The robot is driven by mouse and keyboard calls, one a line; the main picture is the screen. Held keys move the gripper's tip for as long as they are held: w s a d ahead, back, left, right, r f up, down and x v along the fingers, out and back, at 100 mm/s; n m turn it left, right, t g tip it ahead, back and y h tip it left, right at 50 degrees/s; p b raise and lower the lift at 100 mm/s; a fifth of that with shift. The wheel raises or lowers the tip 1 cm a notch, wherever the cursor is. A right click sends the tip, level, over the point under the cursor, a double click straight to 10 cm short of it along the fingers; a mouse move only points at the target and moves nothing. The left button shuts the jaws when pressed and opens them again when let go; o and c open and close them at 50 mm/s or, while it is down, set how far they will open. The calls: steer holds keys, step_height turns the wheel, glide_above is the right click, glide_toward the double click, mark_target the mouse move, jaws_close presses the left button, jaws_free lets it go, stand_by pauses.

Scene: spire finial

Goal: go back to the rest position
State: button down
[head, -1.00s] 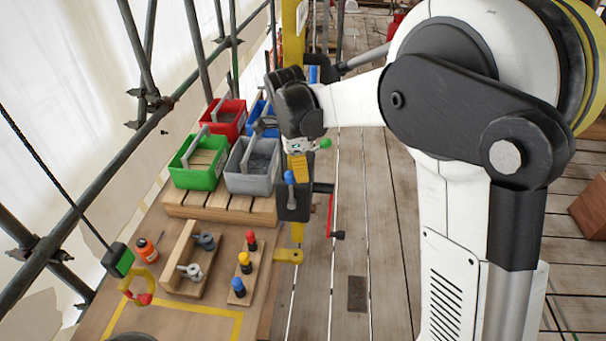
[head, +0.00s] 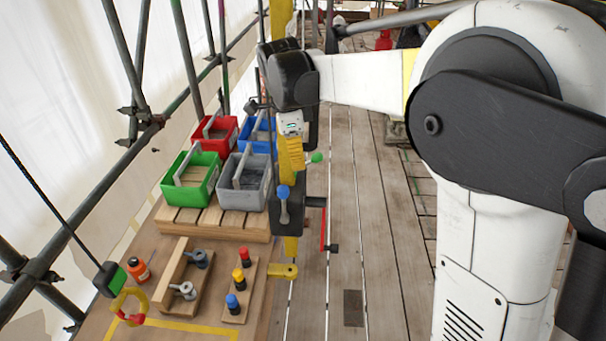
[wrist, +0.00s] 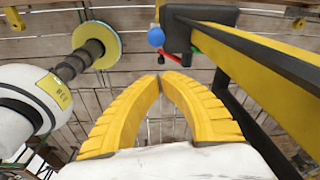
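My gripper (head: 291,168) hangs fingers down at the end of my arm, in front of the yellow post in the head view. In the wrist view its two yellow ribbed fingers (wrist: 160,77) curve together and meet at the tips. Nothing shows between them. The gripper is apart from the bins and tools on the bench. A black box (head: 287,207) with a blue-knobbed lever is on the post below the fingers. In the wrist view the box (wrist: 190,27) and blue knob (wrist: 156,37) show beyond the fingertips.
Green (head: 190,192), grey (head: 243,195), red (head: 214,142) and blue (head: 258,142) bins stand on a slatted wooden platform to the left. Small fittings and an orange bottle (head: 138,269) are on the bench. Scaffold poles (head: 190,60) line the left; plank floor (head: 365,230) is open on the right.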

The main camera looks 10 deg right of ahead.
steer(key=shift+a+r, duration=0.2)
steer(key=shift+r, duration=0.15)
steer(key=s+d+f+n+t+b, duration=0.3)
steer(key=s+f+n+b, duration=0.6)
steer(key=s+f+b, duration=0.2)
steer(key=s+d+f+n+t+y+b, duration=0.1)
steer(key=s+d+f+n+t+b, duration=0.2)
steer(key=s+f+n+b, duration=0.7)
step_height(320, 180, down, 3)
steer(key=shift+s+d+r+t+y+b, duration=0.25)
steer(key=shift+s+b, duration=0.5)
steer(key=shift+s, duration=0.4)
steer(key=shift+f, duration=0.1)
